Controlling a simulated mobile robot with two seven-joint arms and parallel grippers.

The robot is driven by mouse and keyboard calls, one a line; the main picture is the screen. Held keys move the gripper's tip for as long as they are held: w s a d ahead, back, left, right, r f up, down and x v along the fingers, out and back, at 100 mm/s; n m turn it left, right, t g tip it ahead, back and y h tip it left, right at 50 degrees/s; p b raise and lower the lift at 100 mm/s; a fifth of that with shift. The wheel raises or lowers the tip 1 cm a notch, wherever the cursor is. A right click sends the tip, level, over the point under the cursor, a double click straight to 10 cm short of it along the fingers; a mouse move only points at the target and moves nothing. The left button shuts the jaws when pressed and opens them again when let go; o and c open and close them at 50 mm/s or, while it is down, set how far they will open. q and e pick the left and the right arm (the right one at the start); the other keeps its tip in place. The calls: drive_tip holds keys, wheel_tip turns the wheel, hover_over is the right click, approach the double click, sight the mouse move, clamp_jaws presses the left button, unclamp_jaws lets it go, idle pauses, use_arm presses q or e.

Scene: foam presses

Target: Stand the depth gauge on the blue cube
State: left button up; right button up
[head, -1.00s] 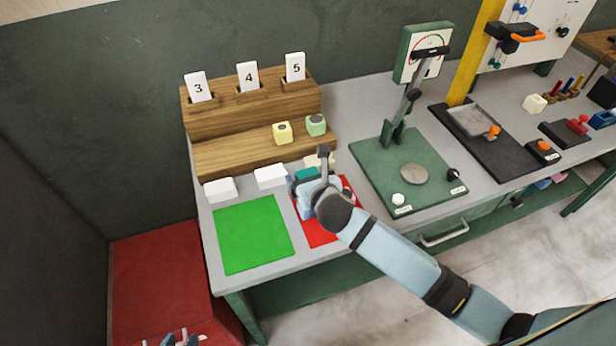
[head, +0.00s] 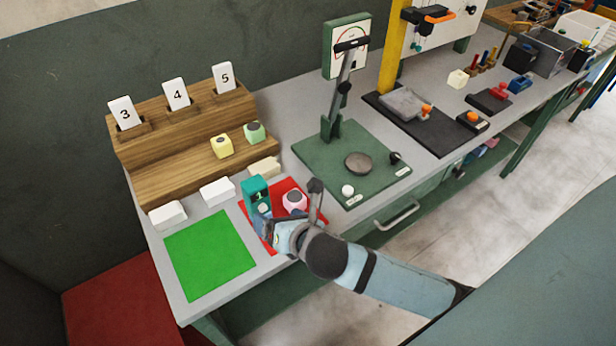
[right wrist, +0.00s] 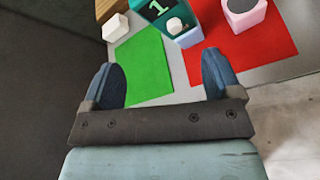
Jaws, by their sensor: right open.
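The teal depth gauge (head: 256,190) stands upright at the red mat's far left corner; its face shows a "1" and a white knob in the right wrist view (right wrist: 155,10). The light blue cube (right wrist: 188,39) shows just below the gauge's body; the gauge seems to stand on it, but their contact is partly hidden. My right gripper (head: 288,213) is open and empty, in front of the gauge and apart from it. Its two blue fingers (right wrist: 163,77) are spread with nothing between them. My left gripper is out of view.
A pink cube (head: 295,200) sits on the red mat (head: 284,188), close to my right gripper. The green mat (head: 208,255) is bare. White blocks (head: 217,191) and a wooden rack (head: 185,150) lie behind; a green press (head: 350,165) stands to the right.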

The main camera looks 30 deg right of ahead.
drive_tip(key=s+d+f+m, duration=0.1)
drive_tip(key=s+f+m, duration=0.3)
drive_tip(key=m, duration=0.5)
drive_tip(key=s+d+f+m+g+y, duration=0.1)
drive_tip(key=s+f+m, duration=0.3)
drive_tip(key=m, duration=0.6)
drive_tip(key=s+f+m, duration=0.4)
drive_tip(key=f+m, duration=0.3)
drive_tip(key=m, duration=0.3)
drive_tip(key=shift+s+d+f+g, duration=0.15)
drive_tip(key=shift+s+d+g, duration=0.15)
drive_tip(key=shift+d, duration=0.1)
drive_tip(key=shift+w, duration=0.1)
